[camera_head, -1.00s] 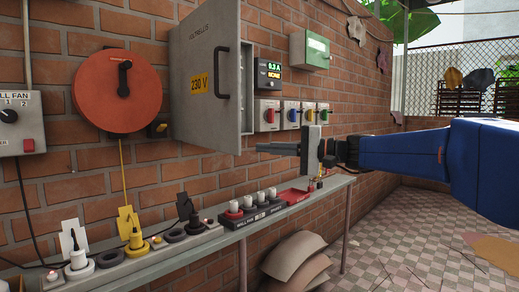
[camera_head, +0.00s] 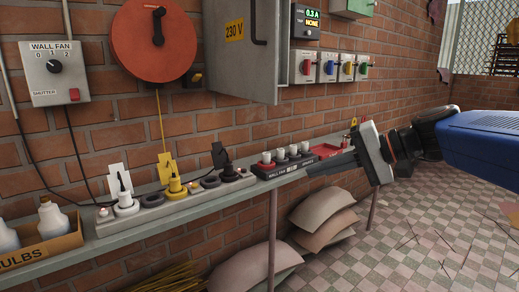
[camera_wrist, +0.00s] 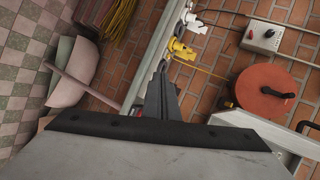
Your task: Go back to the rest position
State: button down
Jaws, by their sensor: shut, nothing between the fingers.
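My gripper (camera_head: 318,169) is at the right of the head view, just in front of the narrow wall shelf (camera_head: 225,199). Its fingers are together with nothing between them and point left. In the wrist view my gripper (camera_wrist: 161,68) also shows its fingers close together, with the shelf (camera_wrist: 152,60) behind them. The fingers look apart from the shelf, but the exact gap cannot be told.
A power strip (camera_head: 195,190) with white, yellow and black plugs lies on the shelf. The grey cabinet (camera_head: 245,75) and red reel (camera_head: 152,45) are above. Sacks (camera_head: 322,210) lie below; tiled floor (camera_head: 430,230) is open at right.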

jog(key=s+d+f+n+h, duration=0.1)
jog(key=s+d+f+h, duration=0.2)
jog(key=s+f, duration=0.3)
jog(key=s+d+f+n+h, duration=0.2)
jog(key=s+d+f+h, duration=0.2)
jog(key=f, duration=0.5)
jog(key=s+d+f+n+g+h, duration=0.1)
jog(key=s+d+f+h, duration=0.3)
jog(key=s+d+f, duration=0.2)
notch_tip(320, 180, down, 2)
jog(key=shift+s+f+n, duration=0.25)
jog(key=shift+s+n, duration=0.05)
jog(key=shift+s, duration=0.95)
